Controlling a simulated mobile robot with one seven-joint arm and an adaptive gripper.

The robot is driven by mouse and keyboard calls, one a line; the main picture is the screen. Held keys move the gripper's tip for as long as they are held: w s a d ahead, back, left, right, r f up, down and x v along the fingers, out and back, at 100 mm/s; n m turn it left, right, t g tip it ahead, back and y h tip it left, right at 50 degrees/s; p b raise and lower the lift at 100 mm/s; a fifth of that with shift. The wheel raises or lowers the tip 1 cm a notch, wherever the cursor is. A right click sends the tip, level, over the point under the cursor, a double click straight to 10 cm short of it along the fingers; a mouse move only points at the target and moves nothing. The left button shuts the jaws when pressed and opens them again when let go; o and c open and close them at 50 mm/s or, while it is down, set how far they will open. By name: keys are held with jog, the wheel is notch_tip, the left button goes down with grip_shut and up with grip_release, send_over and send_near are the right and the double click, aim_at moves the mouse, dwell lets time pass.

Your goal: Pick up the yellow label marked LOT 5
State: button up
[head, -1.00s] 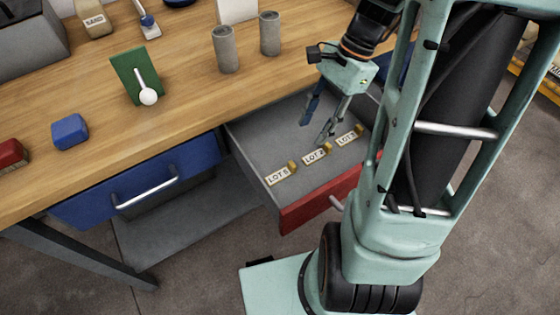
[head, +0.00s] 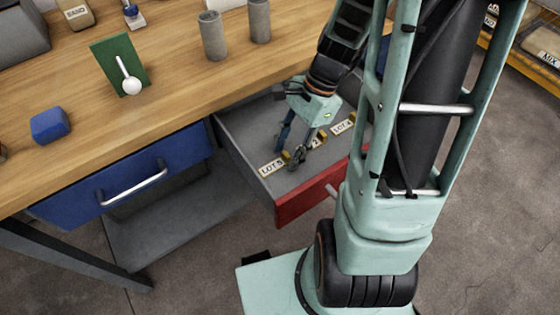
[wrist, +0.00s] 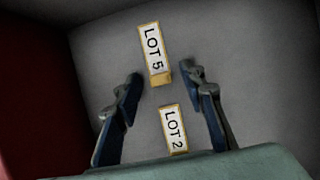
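The LOT 5 label (head: 272,167) is a white plate with a yellow edge and a raised yellow tab, lying at the left of the open drawer. In the wrist view the LOT 5 label (wrist: 152,48) is upper centre, its tab between my fingertips with gaps on both sides. My gripper (head: 286,152) is open and empty, over the drawer; in the wrist view its fingers (wrist: 160,76) stand apart. I cannot tell their exact height over the tab. The LOT 2 label (wrist: 174,128) lies nearer the palm, between the fingers in view; in the head view my gripper partly hides it.
A third label (head: 343,126) lies to the right in the drawer (head: 243,131), whose red front (head: 305,198) is pulled out. A closed-looking blue drawer (head: 125,180) is to the left. The bench top holds a blue block (head: 50,126), a green lever panel (head: 112,62) and grey cylinders (head: 213,38).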

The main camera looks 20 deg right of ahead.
jog(key=c, duration=0.8)
jog(key=shift+r, duration=0.1)
jog(key=shift+c, duration=0.2)
